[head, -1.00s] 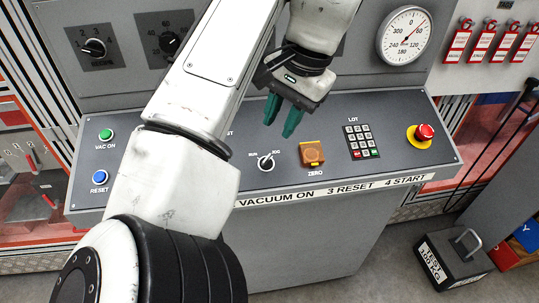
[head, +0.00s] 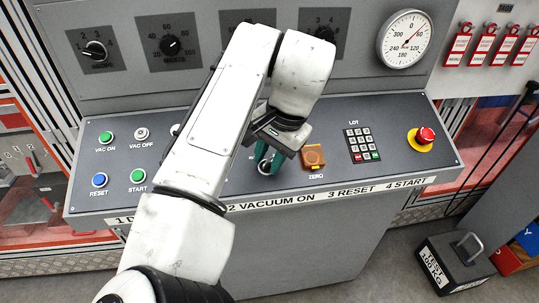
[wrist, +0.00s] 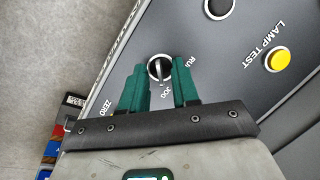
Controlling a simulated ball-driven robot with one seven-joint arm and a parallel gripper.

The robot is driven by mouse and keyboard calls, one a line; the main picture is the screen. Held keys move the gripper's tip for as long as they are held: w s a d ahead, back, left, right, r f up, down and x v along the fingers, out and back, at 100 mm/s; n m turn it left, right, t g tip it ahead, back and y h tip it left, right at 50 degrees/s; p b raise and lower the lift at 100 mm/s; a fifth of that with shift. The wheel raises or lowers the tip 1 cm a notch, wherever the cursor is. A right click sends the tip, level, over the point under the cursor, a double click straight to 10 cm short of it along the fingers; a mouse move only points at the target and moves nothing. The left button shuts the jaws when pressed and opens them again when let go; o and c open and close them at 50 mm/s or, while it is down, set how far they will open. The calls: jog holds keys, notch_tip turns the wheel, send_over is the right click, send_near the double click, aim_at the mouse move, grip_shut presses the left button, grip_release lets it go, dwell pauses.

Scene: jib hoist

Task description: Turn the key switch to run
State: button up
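The key switch (wrist: 160,68) is a round silver-rimmed knob with a dark slot piece on the grey console. The RUN label (wrist: 191,65) and the JOG label (wrist: 167,89) lie beside it, and its pointer seems to face JOG. My gripper (head: 266,166) is low over the switch with its green fingers apart, one on each side of the knob. In the wrist view a gap shows between each finger and the knob. In the head view the fingers partly hide the switch (head: 264,168).
The orange ZERO button (head: 313,156) stands close right of my gripper. A keypad (head: 362,144) and a red emergency stop (head: 424,136) are farther right. The yellow LAMP TEST button (wrist: 278,60) shows in the wrist view. Green and blue buttons are at the console's left.

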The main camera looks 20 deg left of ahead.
grip_shut()
jog(key=shift+r+n+p, duration=0.15)
jog(key=shift+n+p, duration=0.15)
jog(key=shift+p, duration=0.3)
jog(key=n+p, duration=0.1)
jog(key=p, duration=0.2)
jog(key=shift+r+n+h, duration=0.15)
jog(key=shift+n+h, duration=0.15)
jog(key=shift+h, duration=0.1)
jog(key=n+h+p, duration=0.1)
jog(key=n+p, duration=0.3)
jog(key=p, duration=0.1)
jog(key=shift+a+p, duration=0.1)
jog(key=shift+p, duration=0.3)
jog(key=n+p, duration=0.3)
jog(key=n+t+h+p, duration=0.1)
jog(key=n+p, duration=0.2)
jog(key=shift+s+a+h+p, duration=0.1)
jog(key=shift+a+h+p, duration=0.05)
jog(key=shift+h+p, duration=0.2)
jog(key=n+p, duration=0.1)
jog(key=n, duration=0.1)
jog(key=n+t+p, duration=0.1)
jog(key=n+p, duration=0.1)
jog(key=shift+s+a+f+n+h, duration=0.1)
jog(key=shift+a+f+n+h, duration=0.1)
jog(key=shift+n+h, duration=0.1)
